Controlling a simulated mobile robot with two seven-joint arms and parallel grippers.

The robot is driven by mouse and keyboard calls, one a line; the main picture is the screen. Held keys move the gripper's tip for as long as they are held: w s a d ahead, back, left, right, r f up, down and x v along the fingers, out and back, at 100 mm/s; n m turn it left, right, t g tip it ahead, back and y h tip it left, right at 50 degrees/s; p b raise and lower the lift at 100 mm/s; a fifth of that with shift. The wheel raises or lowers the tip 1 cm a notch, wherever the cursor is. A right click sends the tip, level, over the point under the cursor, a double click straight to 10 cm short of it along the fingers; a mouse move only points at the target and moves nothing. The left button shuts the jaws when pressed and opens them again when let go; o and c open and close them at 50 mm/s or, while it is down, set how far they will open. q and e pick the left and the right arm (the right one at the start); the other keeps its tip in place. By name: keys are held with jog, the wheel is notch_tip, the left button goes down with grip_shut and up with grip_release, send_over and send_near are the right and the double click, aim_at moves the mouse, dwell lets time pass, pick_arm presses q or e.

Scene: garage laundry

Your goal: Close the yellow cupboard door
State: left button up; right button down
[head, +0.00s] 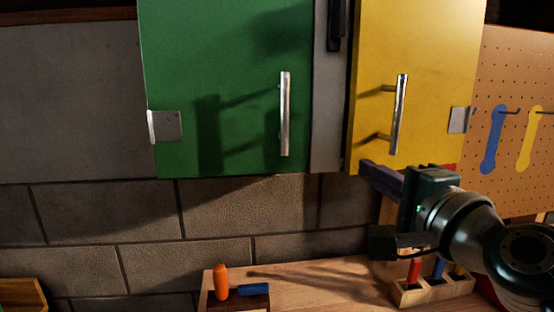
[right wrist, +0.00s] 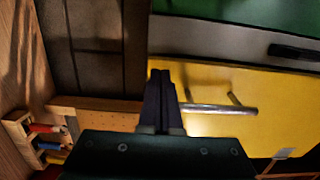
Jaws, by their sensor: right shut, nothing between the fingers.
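The yellow cupboard door (head: 432,60) is at the upper right in the head view, with a silver bar handle (head: 400,115) near its left edge and a hinge plate at its right. Its left edge shows some thickness beside the grey frame; I cannot tell how wide any gap is. My right gripper (head: 370,170) is shut and empty, with its fingertips at the door's lower left corner; I cannot tell if they touch. In the right wrist view the shut fingers (right wrist: 159,76) overlap the edge of the yellow door (right wrist: 275,120), beside its handle (right wrist: 220,109). My left gripper is not in view.
A green door (head: 225,60) with a handle hangs left of the grey frame (head: 328,120). A pegboard (head: 530,80) with blue and yellow tools is at the right. On the worktop (head: 330,285) below are a wooden holder (head: 430,292) and an orange-handled item (head: 221,282).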

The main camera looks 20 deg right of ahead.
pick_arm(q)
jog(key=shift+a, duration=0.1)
pick_arm(e)
jog(key=shift+w, duration=0.4)
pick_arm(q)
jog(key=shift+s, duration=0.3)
pick_arm(e)
jog(key=w, duration=0.2)
jog(key=shift+w+d+f, duration=0.1)
jog(key=shift+w+f, duration=0.15)
jog(key=shift+w, duration=0.1)
